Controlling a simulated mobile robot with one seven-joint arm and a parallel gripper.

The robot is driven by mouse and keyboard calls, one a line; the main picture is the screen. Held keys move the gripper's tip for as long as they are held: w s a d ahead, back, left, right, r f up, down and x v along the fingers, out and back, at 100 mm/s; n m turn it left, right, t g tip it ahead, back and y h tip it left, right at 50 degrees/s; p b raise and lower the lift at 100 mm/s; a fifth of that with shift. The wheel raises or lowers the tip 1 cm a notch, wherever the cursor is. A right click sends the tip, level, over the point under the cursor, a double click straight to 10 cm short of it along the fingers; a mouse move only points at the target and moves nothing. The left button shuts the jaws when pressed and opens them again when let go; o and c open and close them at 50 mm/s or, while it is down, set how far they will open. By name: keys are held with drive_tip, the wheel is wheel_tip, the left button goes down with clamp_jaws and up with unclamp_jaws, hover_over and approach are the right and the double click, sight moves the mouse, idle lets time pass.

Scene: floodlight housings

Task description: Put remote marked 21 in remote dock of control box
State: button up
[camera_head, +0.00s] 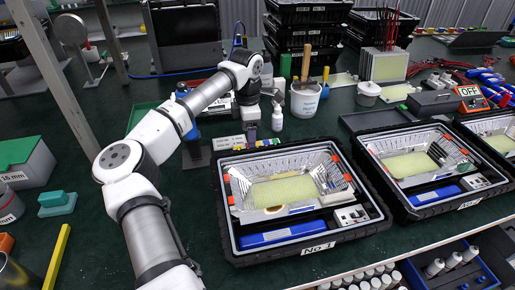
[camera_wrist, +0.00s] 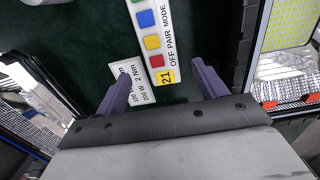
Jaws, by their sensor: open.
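The remote marked 21 (camera_wrist: 152,38) is a white strip with blue, yellow and red buttons and a yellow end label. It lies on the green table, and its labelled end is between the spread fingers of my gripper (camera_wrist: 161,68). My gripper is open and holds nothing. In the head view my gripper (camera_head: 250,138) is low over the table behind the case marked No 1, and the remote (camera_head: 266,143) shows beside it. A small pale unit with dark fittings (camera_head: 351,216) sits in that case's front right corner. I cannot tell whether it is the control box, or make out a dock.
The black case No 1 (camera_head: 232,247) holds a lit-looking yellow panel and a blue bar (camera_head: 277,236). Further cases stand to its right. A white label card (camera_wrist: 127,84) lies left of the remote. A white bucket (camera_head: 305,99) with tools and a small bottle (camera_head: 277,119) stand behind.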

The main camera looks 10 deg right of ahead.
wheel_tip(320, 180, down, 5)
drive_tip(key=shift+s+d+r+p, duration=0.1)
drive_tip(key=shift+d+r+p, duration=0.1)
drive_tip(key=shift+p, duration=0.25)
drive_tip(key=c, duration=1.2)
wheel_tip(320, 180, up, 10)
drive_tip(key=b, duration=0.1)
